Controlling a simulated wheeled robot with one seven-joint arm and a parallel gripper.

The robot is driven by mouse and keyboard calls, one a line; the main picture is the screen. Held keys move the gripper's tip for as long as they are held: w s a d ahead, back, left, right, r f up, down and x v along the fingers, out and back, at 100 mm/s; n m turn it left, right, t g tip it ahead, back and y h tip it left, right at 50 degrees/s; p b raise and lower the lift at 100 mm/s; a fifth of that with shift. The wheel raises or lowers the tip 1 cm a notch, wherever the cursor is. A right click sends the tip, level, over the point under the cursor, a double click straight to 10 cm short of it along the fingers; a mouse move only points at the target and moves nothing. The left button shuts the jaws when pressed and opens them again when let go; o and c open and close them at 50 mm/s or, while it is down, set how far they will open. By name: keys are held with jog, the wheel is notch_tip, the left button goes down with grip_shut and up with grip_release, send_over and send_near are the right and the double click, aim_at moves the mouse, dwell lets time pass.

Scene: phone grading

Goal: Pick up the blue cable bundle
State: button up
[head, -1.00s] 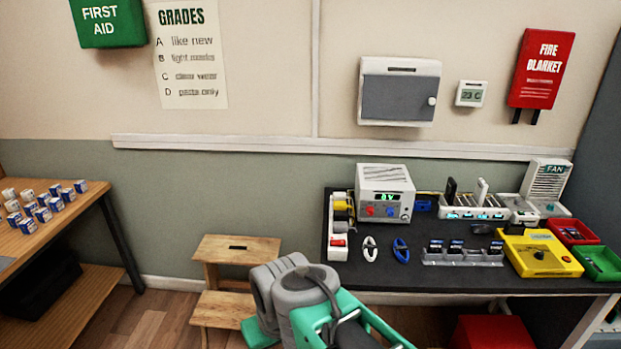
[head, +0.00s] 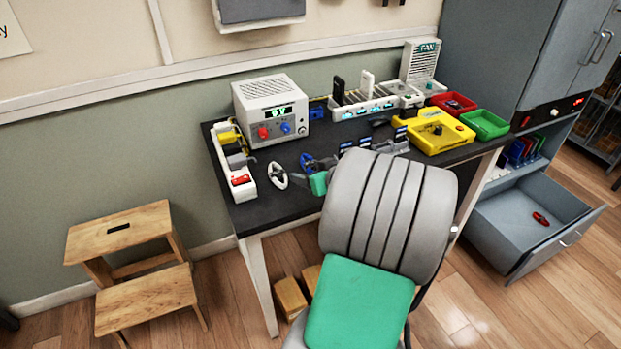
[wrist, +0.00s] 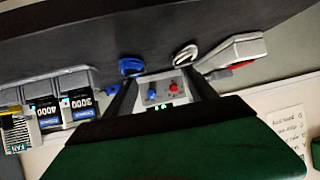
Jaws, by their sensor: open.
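The blue cable bundle (head: 306,160) lies on the dark bench top, right of the white cable bundle (head: 277,175). My gripper (head: 311,170) is low over the bench just in front of the blue bundle and partly overlaps it. In the wrist view my gripper (wrist: 163,82) shows two dark fingers spread apart with nothing between them. There the blue bundle (wrist: 131,66) shows beyond the left fingertip and the white bundle (wrist: 186,54) near the right one. I cannot tell whether a finger touches the blue bundle.
The power supply (head: 270,112) stands behind the bundles. A phone rack (head: 395,142), yellow box (head: 432,130), red bin (head: 453,103) and green bin (head: 484,124) stand to the right. A drawer (head: 530,222) is open.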

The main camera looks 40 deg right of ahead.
jog(key=t+h, duration=0.1)
send_near(311, 163)
jog(key=shift+w+d+f+m, duration=0.15)
jog(key=shift+w+f+m, duration=0.2)
jog(key=shift+w, duration=0.2)
jog(key=x, duration=0.7)
jog(key=shift+w, duration=0.3)
jog(key=shift+c, duration=0.3)
jog(key=shift+s, duration=0.1)
grip_shut()
